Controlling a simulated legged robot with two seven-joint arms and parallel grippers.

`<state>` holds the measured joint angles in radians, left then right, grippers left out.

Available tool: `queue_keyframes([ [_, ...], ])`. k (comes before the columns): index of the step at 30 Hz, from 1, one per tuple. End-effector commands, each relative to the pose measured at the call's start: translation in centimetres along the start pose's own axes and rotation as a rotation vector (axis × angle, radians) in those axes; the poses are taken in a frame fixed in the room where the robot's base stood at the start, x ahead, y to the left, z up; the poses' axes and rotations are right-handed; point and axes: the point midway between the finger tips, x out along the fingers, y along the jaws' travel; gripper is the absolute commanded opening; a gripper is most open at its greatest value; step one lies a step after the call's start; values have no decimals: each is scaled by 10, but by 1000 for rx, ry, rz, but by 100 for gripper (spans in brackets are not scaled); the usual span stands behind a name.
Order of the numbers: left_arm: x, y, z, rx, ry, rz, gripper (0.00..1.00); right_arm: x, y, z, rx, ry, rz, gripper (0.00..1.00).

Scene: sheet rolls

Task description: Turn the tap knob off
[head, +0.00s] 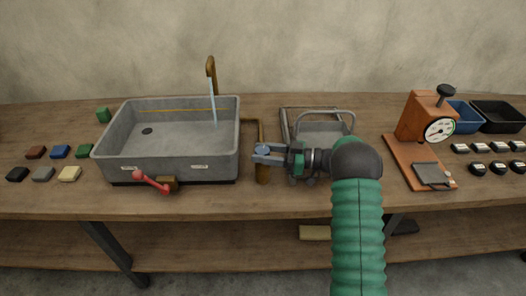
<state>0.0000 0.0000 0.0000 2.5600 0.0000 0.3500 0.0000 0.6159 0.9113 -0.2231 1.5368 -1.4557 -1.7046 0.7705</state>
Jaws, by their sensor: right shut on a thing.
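A brass tap spout (211,68) rises behind the grey sink (170,165), and a stream of water (214,100) falls from it into the basin. A brass pipe (262,130) runs down just right of the sink. My right gripper (260,154) is at this pipe, its fingers pointing left, shut on the tap knob there. The fingers mostly hide the knob, so its angle cannot be told. My left gripper is not in view.
A grey metal frame with a handle (325,114) stands behind my right wrist. An orange dial gauge stand (415,120), a blue bin (465,116) and a black bin (500,116) stand at right. Several coloured blocks lie left of the sink on the wooden bench (230,200).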

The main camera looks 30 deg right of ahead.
Motion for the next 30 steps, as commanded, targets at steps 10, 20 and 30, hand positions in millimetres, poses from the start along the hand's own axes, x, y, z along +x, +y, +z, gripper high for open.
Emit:
queue_keyframes([
  [10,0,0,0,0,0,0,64,0,0,3,4,-7,-19,2],
  [20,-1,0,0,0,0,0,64,0,0,2,3,-5,-19,62],
  [30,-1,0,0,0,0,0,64,-2,0,0,0,-2,-18,64],
])
